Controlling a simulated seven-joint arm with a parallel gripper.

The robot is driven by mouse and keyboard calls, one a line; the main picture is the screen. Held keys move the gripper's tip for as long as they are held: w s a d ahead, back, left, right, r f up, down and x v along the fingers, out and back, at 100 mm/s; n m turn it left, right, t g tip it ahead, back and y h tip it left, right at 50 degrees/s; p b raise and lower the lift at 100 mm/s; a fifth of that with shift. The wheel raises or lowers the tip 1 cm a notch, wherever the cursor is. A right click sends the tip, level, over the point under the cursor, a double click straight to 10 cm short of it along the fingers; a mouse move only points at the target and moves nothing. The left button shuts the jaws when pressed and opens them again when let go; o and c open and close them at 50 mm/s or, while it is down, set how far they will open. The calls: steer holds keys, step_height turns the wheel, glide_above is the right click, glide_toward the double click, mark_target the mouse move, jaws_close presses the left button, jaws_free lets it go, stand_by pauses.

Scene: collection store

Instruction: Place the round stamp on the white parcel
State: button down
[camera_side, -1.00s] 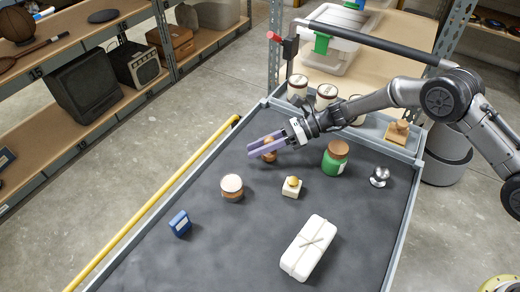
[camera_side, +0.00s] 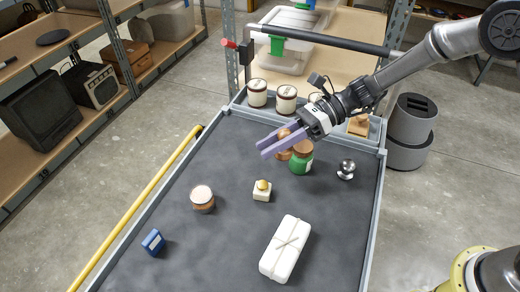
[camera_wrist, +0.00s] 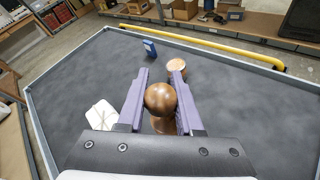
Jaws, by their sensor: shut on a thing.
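The round stamp, with its brown wooden ball-shaped handle (camera_wrist: 160,99), is between the two purple fingers of my gripper (camera_wrist: 158,100), which are shut on it. In the side view the stamp (camera_side: 284,141) shows partly behind the fingers of my gripper (camera_side: 271,145), in front of the green jar; its underside is hidden. The white parcel (camera_side: 286,250), tied with string, lies at the near right of the dark cart top, well apart from my gripper. In the wrist view the parcel (camera_wrist: 101,115) is left of the fingers.
A green jar (camera_side: 301,160) stands close to my gripper in the picture. A square stamp with a yellow knob (camera_side: 262,191), a copper-sided pot (camera_side: 202,199), a blue box (camera_side: 153,242) and a silver knobbed thing (camera_side: 346,169) stand apart. A rim (camera_side: 375,235) edges the cart.

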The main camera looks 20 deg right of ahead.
steer(key=s+d+r+n+g, duration=0.1)
steer(key=s+d+r, duration=0.2)
steer(key=s, duration=0.9)
steer(key=s+d+r+n+g, duration=0.1)
steer(key=s+d+r, duration=0.1)
steer(key=s, duration=1)
glide_above(274, 251)
steer(key=f, duration=0.8)
steer(key=shift+s+d+f, duration=0.2)
steer(key=shift+d+f, duration=0.05)
steer(key=shift+d, duration=0.05)
steer(key=shift+w+a+f, duration=0.1)
steer(key=shift+f, duration=0.15)
steer(key=shift+w+a+f, duration=0.1)
steer(key=shift+a+f, duration=0.05)
steer(key=shift+f, duration=1.5)
steer(key=shift+f, duration=0.15)
steer(key=c, duration=0.6)
jaws_free()
steer(key=shift+o, duration=0.2)
